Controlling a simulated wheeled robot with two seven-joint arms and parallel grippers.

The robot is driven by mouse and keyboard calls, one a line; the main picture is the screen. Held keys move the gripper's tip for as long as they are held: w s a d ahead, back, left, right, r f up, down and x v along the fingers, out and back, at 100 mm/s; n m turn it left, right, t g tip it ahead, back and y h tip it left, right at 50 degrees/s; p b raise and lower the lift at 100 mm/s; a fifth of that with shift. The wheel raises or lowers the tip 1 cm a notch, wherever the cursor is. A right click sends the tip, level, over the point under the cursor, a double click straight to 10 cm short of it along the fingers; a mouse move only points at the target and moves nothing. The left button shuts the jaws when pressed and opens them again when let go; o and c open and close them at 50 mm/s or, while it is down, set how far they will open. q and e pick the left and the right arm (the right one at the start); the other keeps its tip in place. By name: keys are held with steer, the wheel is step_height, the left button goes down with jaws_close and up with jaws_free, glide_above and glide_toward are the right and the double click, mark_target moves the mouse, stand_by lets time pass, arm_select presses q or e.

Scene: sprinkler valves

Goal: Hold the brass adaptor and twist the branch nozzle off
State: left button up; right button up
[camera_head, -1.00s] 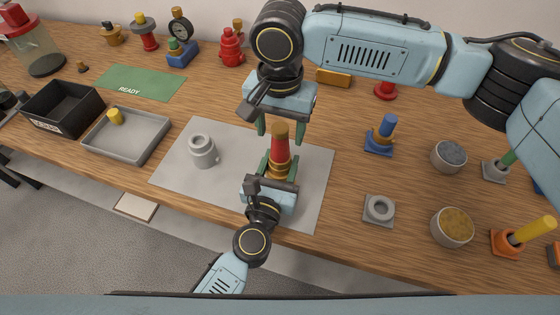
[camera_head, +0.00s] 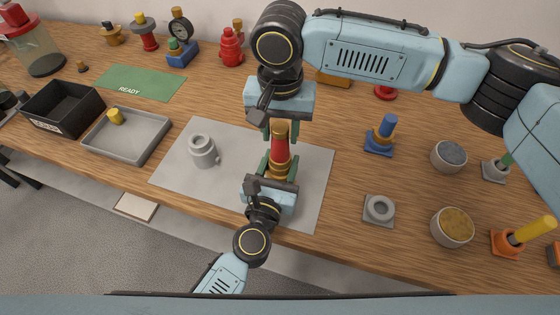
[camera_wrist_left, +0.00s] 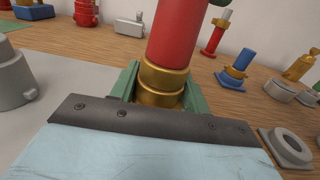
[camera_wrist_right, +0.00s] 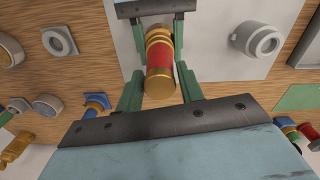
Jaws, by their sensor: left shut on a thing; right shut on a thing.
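The branch nozzle (camera_head: 280,149), a red body with a brass tip, stands upright on the brass adaptor (camera_head: 278,172) over the grey mat. My left gripper (camera_head: 277,175) is shut on the brass adaptor from the near side. In the left wrist view the adaptor's brass rings (camera_wrist_left: 162,86) sit between the green fingers, below the red body (camera_wrist_left: 184,35). My right gripper (camera_head: 281,134) comes from the far side and is shut on the nozzle. In the right wrist view its fingers flank the red body (camera_wrist_right: 160,60). The exact contact is partly hidden.
A grey round fitting (camera_head: 203,151) stands on the grey mat (camera_head: 180,166) to the left. Further left are a grey tray (camera_head: 128,155) holding a yellow piece, and a black bin (camera_head: 62,122). A blue-based valve (camera_head: 381,137) and a grey square fitting (camera_head: 379,209) stand to the right.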

steer(key=shift+n, duration=0.6)
steer(key=shift+n, duration=0.8)
steer(key=shift+r, duration=3.2)
arm_select(q)
steer(key=o, duration=1.8)
